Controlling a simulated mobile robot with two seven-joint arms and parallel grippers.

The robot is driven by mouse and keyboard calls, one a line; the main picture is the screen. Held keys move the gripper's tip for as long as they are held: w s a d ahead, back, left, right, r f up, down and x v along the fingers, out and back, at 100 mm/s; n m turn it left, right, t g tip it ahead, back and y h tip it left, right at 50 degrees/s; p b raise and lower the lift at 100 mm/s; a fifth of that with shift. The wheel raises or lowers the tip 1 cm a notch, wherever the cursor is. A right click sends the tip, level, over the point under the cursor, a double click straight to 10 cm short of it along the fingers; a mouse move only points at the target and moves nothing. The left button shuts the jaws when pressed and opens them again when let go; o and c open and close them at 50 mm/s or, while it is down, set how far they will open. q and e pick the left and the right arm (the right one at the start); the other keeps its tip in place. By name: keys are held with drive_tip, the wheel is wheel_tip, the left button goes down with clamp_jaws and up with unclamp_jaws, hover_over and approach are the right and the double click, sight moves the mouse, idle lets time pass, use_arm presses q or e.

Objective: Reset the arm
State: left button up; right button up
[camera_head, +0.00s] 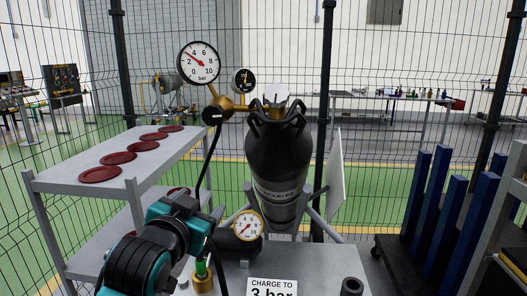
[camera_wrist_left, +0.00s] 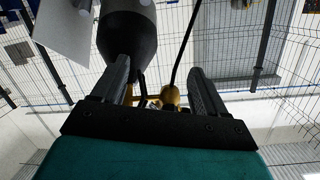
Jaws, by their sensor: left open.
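My left arm comes in at the lower left of the head view, teal and black. Its gripper (camera_head: 184,204) points away from the head camera, so its fingers barely show there. In the left wrist view my left gripper (camera_wrist_left: 165,88) has its two black fingers wide apart with nothing held between them. The black gas cylinder (camera_head: 279,160) and its brass regulator (camera_head: 226,104) stand beyond it. In the upside-down wrist view the cylinder (camera_wrist_left: 128,38) and brass fittings (camera_wrist_left: 171,97) appear behind the finger gap. My right gripper is out of view.
A large dial gauge (camera_head: 198,62) and a black hose (camera_head: 208,165) are on the regulator. A lower gauge (camera_head: 248,225) and a "CHARGE TO 3 bar" sign (camera_head: 272,287) sit close right of my arm. A grey shelf (camera_head: 75,181) with red discs is left; blue posts (camera_head: 447,225) stand right.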

use_arm(q)
drive_tip(key=s+f+g, duration=0.1)
drive_tip(key=s+f, duration=0.2)
drive_tip(key=f, duration=0.4)
drive_tip(key=s+a+f+n+g, duration=0.1)
drive_tip(key=s+f, duration=0.2)
drive_tip(key=f, duration=0.5)
drive_tip(key=s+f+g, duration=0.1)
drive_tip(key=s+f, duration=0.2)
drive_tip(key=f, duration=0.4)
drive_tip(key=s+a+f+n+g, duration=0.1)
drive_tip(key=s+a+f+g, duration=0.1)
drive_tip(key=s+f, duration=1.1)
drive_tip(key=shift+s+h, duration=0.3)
drive_tip(key=shift+s, duration=0.05)
drive_tip(key=shift+a, duration=0.1)
